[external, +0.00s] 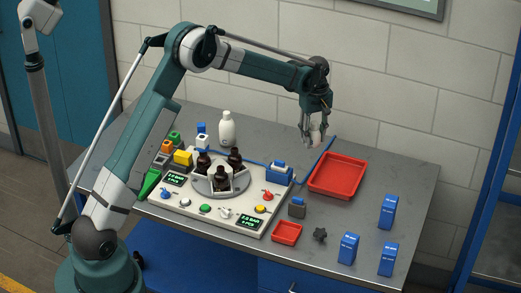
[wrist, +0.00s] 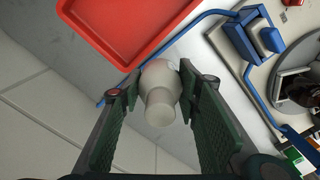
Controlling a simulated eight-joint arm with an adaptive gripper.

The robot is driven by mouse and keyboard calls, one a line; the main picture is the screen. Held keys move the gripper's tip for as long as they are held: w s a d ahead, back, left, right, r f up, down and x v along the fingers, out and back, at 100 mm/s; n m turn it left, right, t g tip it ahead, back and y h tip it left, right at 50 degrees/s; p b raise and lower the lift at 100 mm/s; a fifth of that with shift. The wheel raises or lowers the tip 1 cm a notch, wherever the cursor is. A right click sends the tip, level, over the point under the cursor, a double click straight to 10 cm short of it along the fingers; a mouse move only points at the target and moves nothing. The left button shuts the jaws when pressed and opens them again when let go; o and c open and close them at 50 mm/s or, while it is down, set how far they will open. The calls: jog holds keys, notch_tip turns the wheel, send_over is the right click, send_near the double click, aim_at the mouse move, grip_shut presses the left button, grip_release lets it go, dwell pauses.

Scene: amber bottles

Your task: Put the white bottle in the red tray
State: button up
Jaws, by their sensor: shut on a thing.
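My gripper (external: 314,138) is shut on a white bottle (wrist: 160,90), with one finger on each side of it. In the external view the held bottle (external: 317,136) is small and partly covered by the fingers, above the back of the table. A large red tray (external: 338,176) lies empty to the right of and nearer than my gripper. The tray also shows at the top of the wrist view (wrist: 125,30), beyond the bottle. A second white bottle (external: 227,131) stands upright on the table, left of my gripper.
A panel with dark bottles (external: 222,172) on a round plate fills the table's middle. A blue hose (external: 318,160) runs beside the large tray. A small red tray (external: 286,233), a dark knob (external: 320,234) and blue boxes (external: 388,211) stand towards the front right.

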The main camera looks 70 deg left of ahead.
jog(key=b, duration=0.1)
send_over(338, 178)
jog(key=shift+r, duration=0.25)
jog(key=shift+f, duration=0.15)
jog(key=shift+f+b, duration=0.35)
jog(key=shift+f, duration=2.65)
jog(key=shift+f, duration=1.9)
jog(key=shift+f+b, duration=0.15)
jog(key=shift+b, duration=0.15)
jog(key=o, duration=1)
jog(key=shift+c, duration=0.2)
